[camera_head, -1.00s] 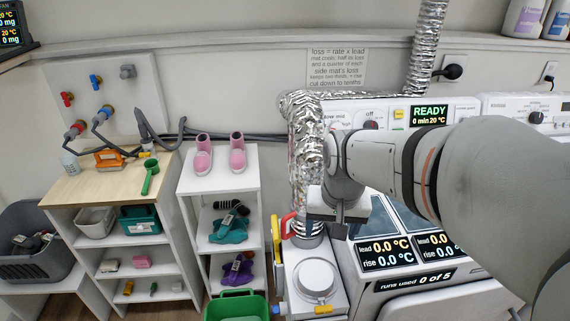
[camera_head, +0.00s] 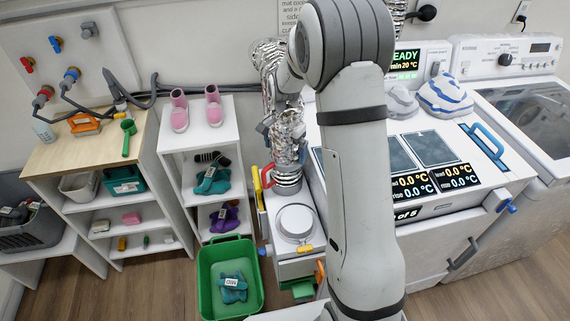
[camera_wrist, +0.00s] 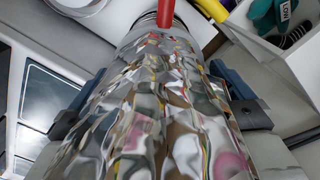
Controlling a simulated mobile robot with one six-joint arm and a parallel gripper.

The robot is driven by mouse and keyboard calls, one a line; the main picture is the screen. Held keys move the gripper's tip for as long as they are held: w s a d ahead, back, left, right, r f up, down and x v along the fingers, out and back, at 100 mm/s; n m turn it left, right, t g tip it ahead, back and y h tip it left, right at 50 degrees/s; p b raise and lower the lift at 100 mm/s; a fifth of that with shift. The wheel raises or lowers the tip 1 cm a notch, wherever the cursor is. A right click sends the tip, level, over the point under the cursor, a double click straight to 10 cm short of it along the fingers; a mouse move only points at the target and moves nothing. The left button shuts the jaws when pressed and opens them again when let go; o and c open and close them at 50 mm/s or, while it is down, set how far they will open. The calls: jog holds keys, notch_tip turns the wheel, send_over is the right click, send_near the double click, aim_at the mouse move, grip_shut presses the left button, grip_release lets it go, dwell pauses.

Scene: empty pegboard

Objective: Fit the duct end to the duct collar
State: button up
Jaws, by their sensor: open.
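The silver foil duct (camera_head: 288,126) hangs down beside the dryer front. Its lower end meets a grey ringed metal piece (camera_head: 287,181), which looks like the collar; I cannot tell whether they are seated together. A red handle (camera_head: 267,177) stands beside this joint, and it shows at the top of the wrist view (camera_wrist: 165,12). My gripper (camera_head: 284,143) is open, with its blue-grey fingers on either side of the duct above the joint. In the wrist view the crinkled foil (camera_wrist: 155,110) fills the space between my fingers (camera_wrist: 158,103). Contact is unclear.
A white unit with a round lid (camera_head: 295,221) stands just in front of the joint. A white shelf (camera_head: 190,144) with pink boots is to the left. A green tub (camera_head: 206,290) sits on the floor. The machine with displays (camera_head: 455,205) is to the right.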

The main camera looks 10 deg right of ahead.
aim_at(286, 155)
notch_tip(286, 155, down, 5)
jog(key=shift+d+f+p, duration=0.1)
jog(key=shift+p, duration=0.6)
jog(key=shift+c, duration=0.2)
jog(key=c, duration=0.7)
